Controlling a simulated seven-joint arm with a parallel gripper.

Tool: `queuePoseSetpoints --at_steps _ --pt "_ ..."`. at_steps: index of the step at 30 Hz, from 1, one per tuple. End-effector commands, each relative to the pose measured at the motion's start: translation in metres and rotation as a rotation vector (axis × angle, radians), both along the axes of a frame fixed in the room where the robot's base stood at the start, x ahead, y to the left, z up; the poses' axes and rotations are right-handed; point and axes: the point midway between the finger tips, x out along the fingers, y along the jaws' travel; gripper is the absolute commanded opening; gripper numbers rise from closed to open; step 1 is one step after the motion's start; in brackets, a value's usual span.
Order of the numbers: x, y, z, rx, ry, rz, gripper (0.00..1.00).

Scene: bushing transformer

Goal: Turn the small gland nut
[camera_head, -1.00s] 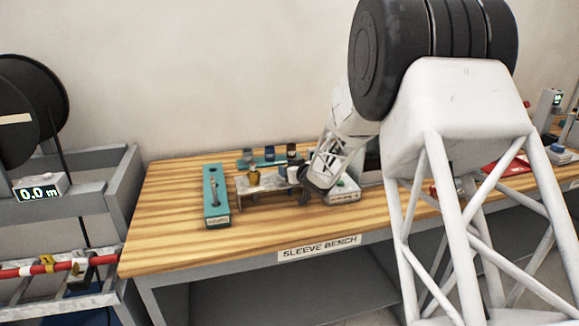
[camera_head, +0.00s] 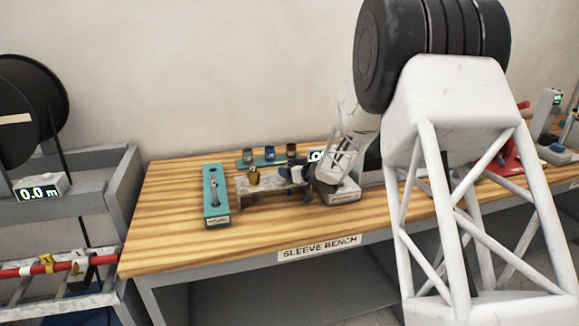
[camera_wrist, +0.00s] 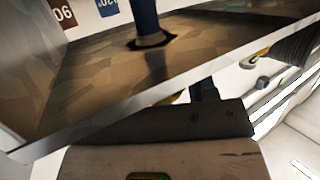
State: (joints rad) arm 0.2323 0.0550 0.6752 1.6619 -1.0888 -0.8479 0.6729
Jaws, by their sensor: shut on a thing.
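My gripper (camera_head: 287,172) is at the right end of a small grey stand (camera_head: 268,186) on the sleeve bench. It is shut on the small gland nut there, which the jaws and wrist hide. A brass-coloured fitting (camera_head: 253,177) stands upright on the left part of the stand, apart from my gripper. In the wrist view, a dark jaw part (camera_wrist: 160,122) crosses the lower middle. A dark blue cylinder (camera_wrist: 146,22) meets a mottled metal plate (camera_wrist: 90,80) above it.
A teal tray (camera_head: 210,205) holding a metal tool lies left of the stand. Several small pots stand on a teal rack (camera_head: 262,161) behind it. The bench front (camera_head: 185,240) is clear.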

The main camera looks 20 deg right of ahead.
Motion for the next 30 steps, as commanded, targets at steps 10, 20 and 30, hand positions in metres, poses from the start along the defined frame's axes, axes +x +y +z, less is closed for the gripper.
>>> queuePoseSetpoints --at_steps 10,20,30 --pt "0.0001 0.0015 0.0 0.0 -0.001 0.014 0.29" --pt "0.0006 0.0008 0.0 0.0 -0.001 0.148 0.3" --pt "-0.0002 0.0015 0.0003 0.0 0.0 0.178 0.3"
